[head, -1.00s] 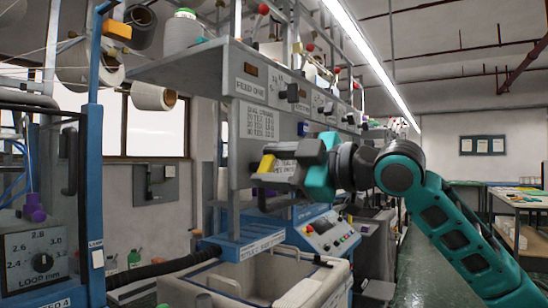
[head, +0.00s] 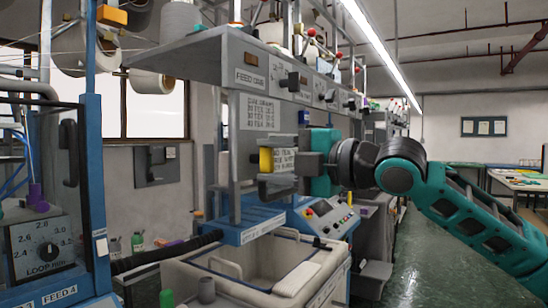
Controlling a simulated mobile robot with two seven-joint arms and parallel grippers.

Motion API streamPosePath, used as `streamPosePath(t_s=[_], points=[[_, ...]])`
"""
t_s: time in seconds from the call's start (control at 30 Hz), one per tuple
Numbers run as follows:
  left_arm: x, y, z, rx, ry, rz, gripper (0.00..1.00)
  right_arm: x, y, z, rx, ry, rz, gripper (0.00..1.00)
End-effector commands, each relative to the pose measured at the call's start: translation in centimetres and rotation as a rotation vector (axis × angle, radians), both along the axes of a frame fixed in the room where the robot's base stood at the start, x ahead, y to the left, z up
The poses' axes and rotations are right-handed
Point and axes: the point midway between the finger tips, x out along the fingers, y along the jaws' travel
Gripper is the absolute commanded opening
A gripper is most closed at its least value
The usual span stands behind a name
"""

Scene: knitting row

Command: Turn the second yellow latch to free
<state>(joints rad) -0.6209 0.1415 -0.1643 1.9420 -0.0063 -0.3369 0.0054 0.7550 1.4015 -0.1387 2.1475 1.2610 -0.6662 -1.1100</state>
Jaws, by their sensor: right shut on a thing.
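A yellow latch (head: 265,160) shows as a small upright block below the grey shelf panel of the knitting machine. My right gripper (head: 278,163) reaches in from the right and is shut on the latch. Its dark fingers and teal body cover the latch's right side and whatever is behind it. My left gripper is out of view.
A dial labelled LOOP (head: 53,250) is on the blue-framed machine at left. An open bin (head: 215,285) stands below the gripper. A control panel (head: 327,220) with coloured buttons is behind it. The green aisle floor (head: 425,250) at right is clear.

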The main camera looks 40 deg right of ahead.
Motion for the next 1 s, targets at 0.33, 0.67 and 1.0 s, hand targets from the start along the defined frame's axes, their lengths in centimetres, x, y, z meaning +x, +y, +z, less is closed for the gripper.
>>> streamPosePath(t_s=[0.33, 0.67, 1.0], points=[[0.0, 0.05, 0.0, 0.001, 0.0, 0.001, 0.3, -0.01, 0.04, -0.1, -0.015, -0.004, 0.0, 0.18], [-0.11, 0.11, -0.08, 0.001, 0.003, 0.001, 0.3, 0.0, 0.02, -0.09, -0.013, -0.003, 0.0, 0.68], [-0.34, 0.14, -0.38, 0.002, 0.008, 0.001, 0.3, -0.06, -0.06, -0.1, -0.011, -0.003, -0.001, 0.74]])
